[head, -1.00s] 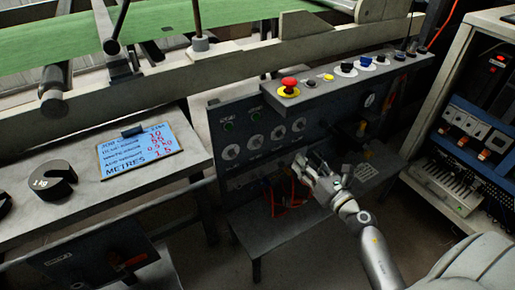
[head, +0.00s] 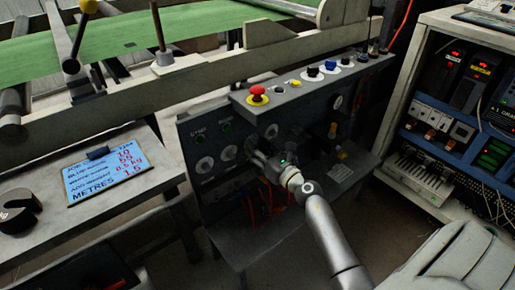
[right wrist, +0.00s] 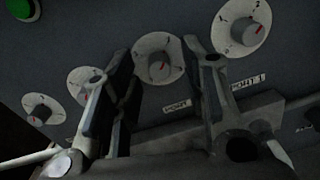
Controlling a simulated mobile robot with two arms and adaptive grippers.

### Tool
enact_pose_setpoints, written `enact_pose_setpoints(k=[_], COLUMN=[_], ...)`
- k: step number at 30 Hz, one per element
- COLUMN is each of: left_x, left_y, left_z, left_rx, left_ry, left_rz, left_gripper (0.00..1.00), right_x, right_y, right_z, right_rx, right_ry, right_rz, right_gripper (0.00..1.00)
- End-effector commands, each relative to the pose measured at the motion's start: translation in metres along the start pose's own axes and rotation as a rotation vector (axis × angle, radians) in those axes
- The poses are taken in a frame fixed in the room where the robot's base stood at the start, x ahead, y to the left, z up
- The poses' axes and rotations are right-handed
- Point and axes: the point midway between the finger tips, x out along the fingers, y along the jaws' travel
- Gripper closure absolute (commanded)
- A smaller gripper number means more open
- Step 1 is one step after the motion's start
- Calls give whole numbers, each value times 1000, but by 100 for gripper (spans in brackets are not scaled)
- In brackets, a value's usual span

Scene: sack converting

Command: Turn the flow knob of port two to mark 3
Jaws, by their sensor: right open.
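The control panel (head: 190,195) carries several white round dials with grey knobs. In the right wrist view, one knob (right wrist: 158,65) with a red pointer shows between the finger tips of my right gripper (right wrist: 158,52). A label under that dial begins with "PORT"; its number is too unclear to read. The dial to its right (right wrist: 243,24) has a label reading "PORT 1" below it. My right gripper is open, in front of the panel; it also shows in the head view (head: 263,158). I cannot tell whether a finger touches the knob. My left gripper is out of view.
A red emergency button (head: 258,92) and several switches line the ledge above the dials. A blue display sheet (head: 108,172) lies on the bench at left. An electrical cabinet (head: 415,185) stands at right. Orange cables hang below the panel.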

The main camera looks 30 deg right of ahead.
Motion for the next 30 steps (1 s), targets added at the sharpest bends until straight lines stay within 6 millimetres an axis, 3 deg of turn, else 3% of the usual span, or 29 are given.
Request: enact_pose_setpoints(k=[11, 21, 30], left_x=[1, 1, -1], left_y=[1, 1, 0], left_z=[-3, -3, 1], left_rx=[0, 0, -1], left_ry=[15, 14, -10], left_rz=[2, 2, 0], left_gripper=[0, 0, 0], right_x=[5, 5, 5], right_y=[0, 0, 0], right_z=[0, 0, 0], right_rx=[0, 0, 19], right_ry=[0, 0, 2], right_rz=[1, 1, 1], right_gripper=[60, 100, 100])
